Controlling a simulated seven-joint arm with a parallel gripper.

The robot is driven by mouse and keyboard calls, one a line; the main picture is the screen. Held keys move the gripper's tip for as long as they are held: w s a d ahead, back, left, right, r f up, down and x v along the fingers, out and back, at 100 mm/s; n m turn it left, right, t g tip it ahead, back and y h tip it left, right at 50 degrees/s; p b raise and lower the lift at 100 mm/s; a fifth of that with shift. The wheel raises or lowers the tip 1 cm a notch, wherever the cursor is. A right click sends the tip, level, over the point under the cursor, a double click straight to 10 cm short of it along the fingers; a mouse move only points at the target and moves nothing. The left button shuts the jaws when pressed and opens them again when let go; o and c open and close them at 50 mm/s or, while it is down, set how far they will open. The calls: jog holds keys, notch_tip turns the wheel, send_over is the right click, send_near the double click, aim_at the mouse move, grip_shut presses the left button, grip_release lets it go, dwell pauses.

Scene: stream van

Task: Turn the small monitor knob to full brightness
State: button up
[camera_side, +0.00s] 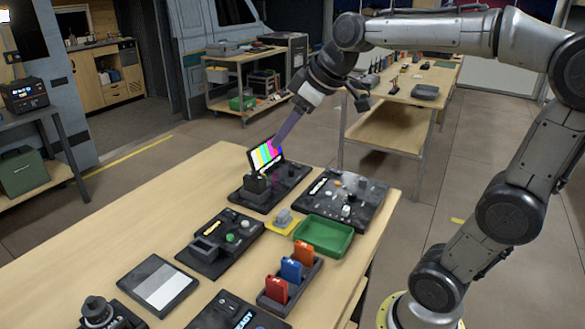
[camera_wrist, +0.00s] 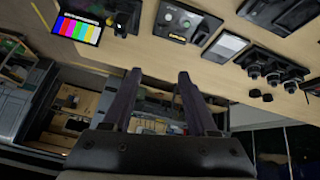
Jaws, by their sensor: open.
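The small monitor (camera_side: 262,157) shows bright colour bars and stands tilted on a black base (camera_side: 290,172) near the table's far edge. It also shows in the wrist view (camera_wrist: 78,29), at the upper left.
A black box (camera_side: 257,186) stands in front of the screen. A panel with small knobs (camera_side: 360,185), a green tray (camera_side: 323,235), a rack with coloured blocks (camera_side: 272,305) and a grey-white pad (camera_side: 157,284) share the wooden table (camera_side: 130,232). The table's left part is clear.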

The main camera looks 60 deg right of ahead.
jog(key=w+d+f, duration=0.1)
jog(key=w+d, duration=0.6)
jog(key=m+g, duration=0.2)
jog(key=m, duration=0.2)
send_over(291, 170)
jog(key=s+a, duration=0.4)
jog(key=a, duration=0.1)
notch_tip(291, 170, down, 9)
jog(key=shift+m+h, duration=0.3)
jog(key=w+d+f, duration=0.1)
jog(key=f, duration=0.4)
jog(key=w+d+f, duration=0.1)
jog(key=d+f, duration=0.1)
jog(key=f, duration=0.4)
jog(key=w+d+f, duration=0.1)
jog(key=d+f, duration=0.1)
jog(key=f, duration=0.3)
jog(key=shift+w+f, duration=0.2)
jog(key=shift+f, duration=0.15)
grip_shut()
